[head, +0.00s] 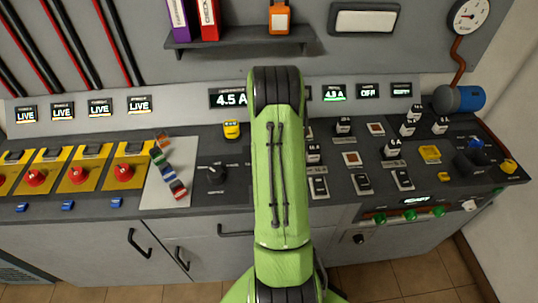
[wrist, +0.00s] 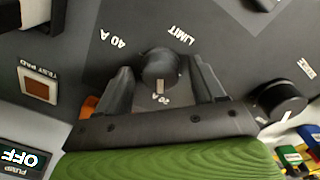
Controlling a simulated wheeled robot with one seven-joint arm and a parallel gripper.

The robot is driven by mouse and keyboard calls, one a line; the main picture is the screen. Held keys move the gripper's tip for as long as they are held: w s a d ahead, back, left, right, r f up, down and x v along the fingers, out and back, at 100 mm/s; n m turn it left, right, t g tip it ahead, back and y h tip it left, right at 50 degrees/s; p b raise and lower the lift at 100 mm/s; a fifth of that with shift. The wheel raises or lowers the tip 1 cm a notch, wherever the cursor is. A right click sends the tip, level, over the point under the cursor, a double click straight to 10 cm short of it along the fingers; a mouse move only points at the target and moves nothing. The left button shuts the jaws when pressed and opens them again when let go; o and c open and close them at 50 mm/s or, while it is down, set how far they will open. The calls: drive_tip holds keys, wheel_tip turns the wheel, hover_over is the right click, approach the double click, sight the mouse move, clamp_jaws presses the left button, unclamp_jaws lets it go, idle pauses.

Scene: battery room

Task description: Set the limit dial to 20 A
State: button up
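The limit dial (wrist: 160,66) is a round black knob in the wrist view, with the label LIMIT above right of it. Its white pointer mark faces down the picture, toward the 20 A label (wrist: 166,101). The 40 A label (wrist: 113,39) lies to its upper left. My gripper (wrist: 163,80) has one finger on each side of the knob. The fingers are spread, with a small gap seeming to show on either side. In the head view my green arm hides the gripper and the limit dial.
Another black knob (wrist: 282,101) stands close to the right in the wrist view; a test pad (wrist: 38,86) lies to the left. In the head view, several red buttons (head: 124,172) and colored blocks (head: 168,172) are left, black switches (head: 363,183) right, and a shelf (head: 240,43) above.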

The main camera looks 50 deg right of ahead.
wheel_tip(320, 180, up, 16)
drive_tip(key=p, duration=0.2)
drive_tip(key=shift+a+f, duration=0.15)
drive_tip(key=shift+a, duration=0.1)
idle(0.4)
